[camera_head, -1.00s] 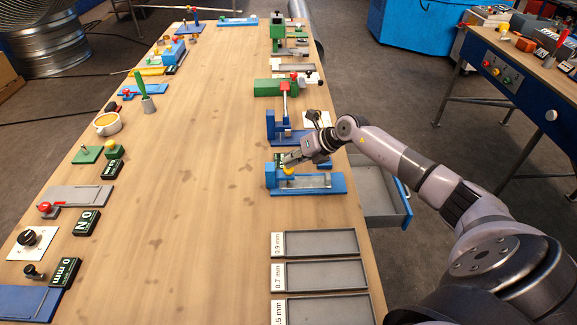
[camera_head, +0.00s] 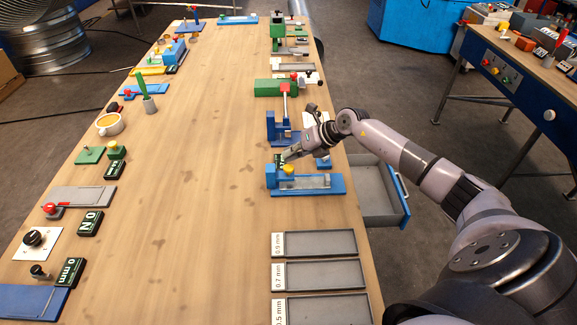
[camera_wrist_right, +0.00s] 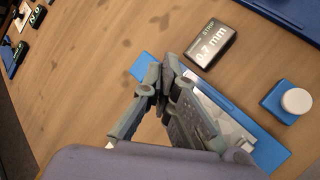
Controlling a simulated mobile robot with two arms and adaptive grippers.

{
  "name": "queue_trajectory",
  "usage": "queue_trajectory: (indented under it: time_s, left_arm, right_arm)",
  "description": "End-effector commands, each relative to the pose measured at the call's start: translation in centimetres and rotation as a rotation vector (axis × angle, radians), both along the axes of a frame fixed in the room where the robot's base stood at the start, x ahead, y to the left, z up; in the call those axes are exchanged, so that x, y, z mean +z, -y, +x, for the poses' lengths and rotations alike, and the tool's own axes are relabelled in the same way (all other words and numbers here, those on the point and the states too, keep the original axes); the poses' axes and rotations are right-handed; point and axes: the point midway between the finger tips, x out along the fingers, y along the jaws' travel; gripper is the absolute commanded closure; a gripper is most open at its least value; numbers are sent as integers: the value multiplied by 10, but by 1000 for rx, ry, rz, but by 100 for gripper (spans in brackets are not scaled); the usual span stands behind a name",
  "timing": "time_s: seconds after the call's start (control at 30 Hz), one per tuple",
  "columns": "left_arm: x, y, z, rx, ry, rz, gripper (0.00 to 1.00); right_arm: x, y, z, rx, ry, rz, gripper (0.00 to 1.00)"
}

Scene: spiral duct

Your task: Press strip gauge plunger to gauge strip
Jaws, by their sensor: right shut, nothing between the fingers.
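The strip gauge (camera_head: 335,186) is a blue base with a grey metal strip or bed along it, near the table's right edge. A yellow plunger knob (camera_head: 288,169) stands on its block at the left end. My right gripper (camera_head: 287,159) is shut and empty, just above and behind the knob, apparently clear of it. In the right wrist view the shut fingertips (camera_wrist_right: 165,76) are over the blue base (camera_wrist_right: 143,66) and the knob is hidden. A black display (camera_wrist_right: 212,45) beside the gauge reads "STRIP 0.7 mm". My left gripper is out of view.
A small blue box with a white button (camera_wrist_right: 294,101) stands beside the gauge. Grey trays labelled 0.9 mm (camera_head: 318,244) and 0.7 mm (camera_head: 322,275) lie nearer. An open drawer (camera_head: 380,192) juts from the table's right side. The table's middle is clear.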

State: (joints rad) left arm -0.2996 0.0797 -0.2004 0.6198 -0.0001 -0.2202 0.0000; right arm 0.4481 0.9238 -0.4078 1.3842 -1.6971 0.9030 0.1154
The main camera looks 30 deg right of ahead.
Motion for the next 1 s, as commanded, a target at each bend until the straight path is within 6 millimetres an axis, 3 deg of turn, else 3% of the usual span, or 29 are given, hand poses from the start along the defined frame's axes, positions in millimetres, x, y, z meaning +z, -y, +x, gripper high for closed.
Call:
queue_trajectory:
  time_s: [0.4, 1.0]
  left_arm:
    - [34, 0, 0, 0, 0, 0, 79]
    - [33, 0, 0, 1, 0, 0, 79]
  right_arm:
    - [44, 0, 0, 0, 0, 0, 100]
    - [44, 0, 0, 0, 0, 0, 100]
